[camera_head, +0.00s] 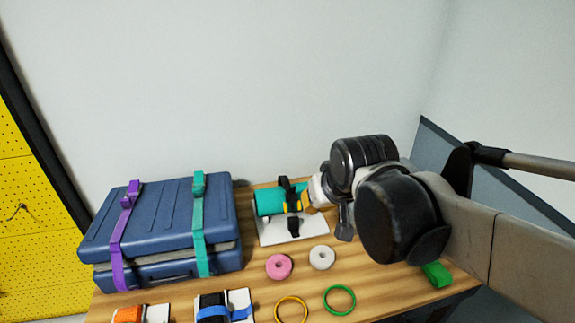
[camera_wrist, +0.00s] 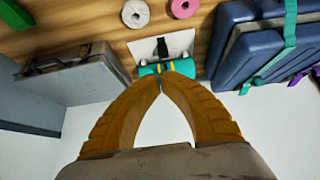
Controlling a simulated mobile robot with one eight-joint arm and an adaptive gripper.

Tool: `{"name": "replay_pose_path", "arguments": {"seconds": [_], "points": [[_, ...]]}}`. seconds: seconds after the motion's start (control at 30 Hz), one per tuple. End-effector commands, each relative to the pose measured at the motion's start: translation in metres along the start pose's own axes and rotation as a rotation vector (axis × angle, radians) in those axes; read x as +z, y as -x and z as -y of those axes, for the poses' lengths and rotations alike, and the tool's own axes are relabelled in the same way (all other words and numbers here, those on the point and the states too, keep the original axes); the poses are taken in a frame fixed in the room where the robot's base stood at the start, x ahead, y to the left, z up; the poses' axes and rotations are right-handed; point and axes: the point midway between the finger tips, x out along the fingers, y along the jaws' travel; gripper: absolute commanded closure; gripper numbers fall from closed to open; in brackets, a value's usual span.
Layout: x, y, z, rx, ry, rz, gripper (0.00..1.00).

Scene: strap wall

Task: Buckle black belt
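A teal roll (camera_head: 269,202) lies on a white board (camera_head: 270,238) at the back middle of the table. The black belt crosses it: one end (camera_head: 284,182) stands above the roll and the other end (camera_head: 293,226) lies on the board in front. My gripper (camera_head: 298,205) is at the right part of the roll, by the belt. In the wrist view, its yellow-brown fingers (camera_wrist: 161,80) come together at the tips, right at the teal roll (camera_wrist: 148,70). The black belt end (camera_wrist: 162,47) shows beyond them. Whether any belt is between the tips is hidden.
A blue case (camera_head: 160,225) with purple (camera_head: 122,235) and teal straps (camera_head: 199,225) stands at left. Pink (camera_head: 279,267) and white (camera_head: 322,258) rolls, yellow (camera_head: 291,309) and green rings (camera_head: 340,300) lie in front. A grey case (camera_wrist: 75,78) shows in the wrist view.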

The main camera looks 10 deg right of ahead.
Motion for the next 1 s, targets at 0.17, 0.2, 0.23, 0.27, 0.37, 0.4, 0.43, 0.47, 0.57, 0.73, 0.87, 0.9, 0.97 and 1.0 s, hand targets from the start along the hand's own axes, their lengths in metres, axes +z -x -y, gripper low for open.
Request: {"name": "replay_pose_path", "arguments": {"seconds": [0.17, 0.2, 0.23, 0.27, 0.37, 0.4, 0.43, 0.47, 0.57, 0.73, 0.87, 0.9, 0.97, 1.0], "points": [[-0.05, -0.006, 0.0, 0.002, 0.004, 0.009, 1.0], [-0.063, -0.009, 0.0, 0.002, 0.004, 0.011, 1.0], [-0.074, -0.013, 0.0, 0.002, 0.004, 0.014, 1.0], [-0.085, -0.017, 0.0, 0.002, 0.004, 0.016, 1.0], [-0.119, -0.035, 0.001, 0.002, 0.004, 0.024, 1.0], [-0.129, -0.043, 0.001, 0.002, 0.004, 0.028, 1.0], [-0.136, -0.048, 0.001, 0.002, 0.003, 0.03, 1.0], [-0.141, -0.054, 0.001, 0.002, 0.003, 0.032, 1.0], [-0.154, -0.069, 0.001, 0.002, 0.003, 0.037, 1.0], [-0.159, -0.084, 0.001, 0.002, 0.003, 0.04, 1.0], [-0.157, -0.101, 0.001, 0.002, 0.003, 0.04, 1.0], [-0.156, -0.108, 0.001, 0.002, 0.003, 0.04, 1.0], [-0.156, -0.121, 0.001, 0.002, 0.003, 0.04, 1.0], [-0.155, -0.13, 0.001, 0.002, 0.003, 0.04, 1.0]]}}
